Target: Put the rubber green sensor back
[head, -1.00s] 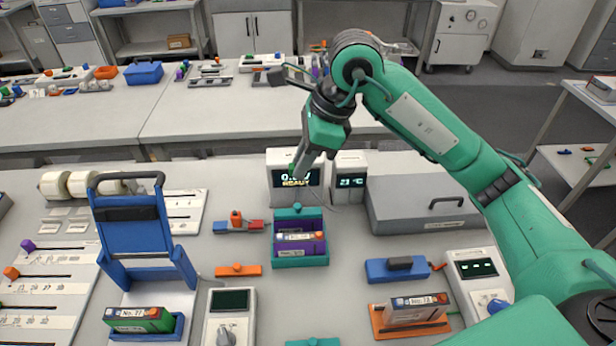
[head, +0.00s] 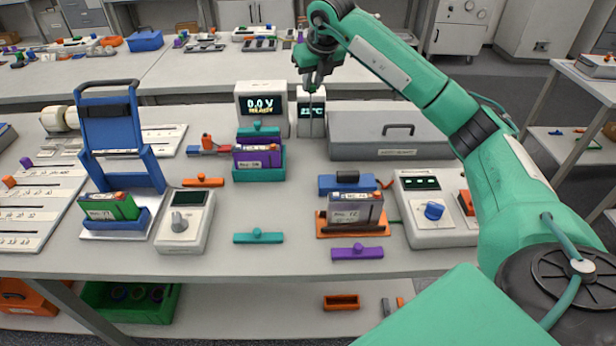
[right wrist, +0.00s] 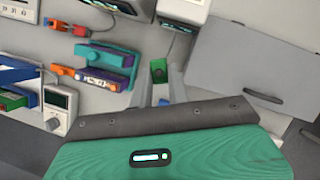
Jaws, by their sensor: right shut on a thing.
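My right gripper (head: 312,86) hangs pointing down at the front of the small white temperature display box (head: 311,118), partly covering it. In the right wrist view, my right gripper's fingers (right wrist: 160,86) are shut on a small green piece (right wrist: 158,68), which looks like the green sensor. In the head view the sensor is too small and dark to make out at the fingertips. I cannot tell whether the sensor touches the box or the table. My left gripper is not in view.
A larger voltage display (head: 263,108) stands left of the temperature box. A teal holder (head: 259,174) with a purple battery is in front of it. A grey lidded case (head: 390,148) is close on the right. A blue clamp (head: 347,185) lies in front; bare bench lies between.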

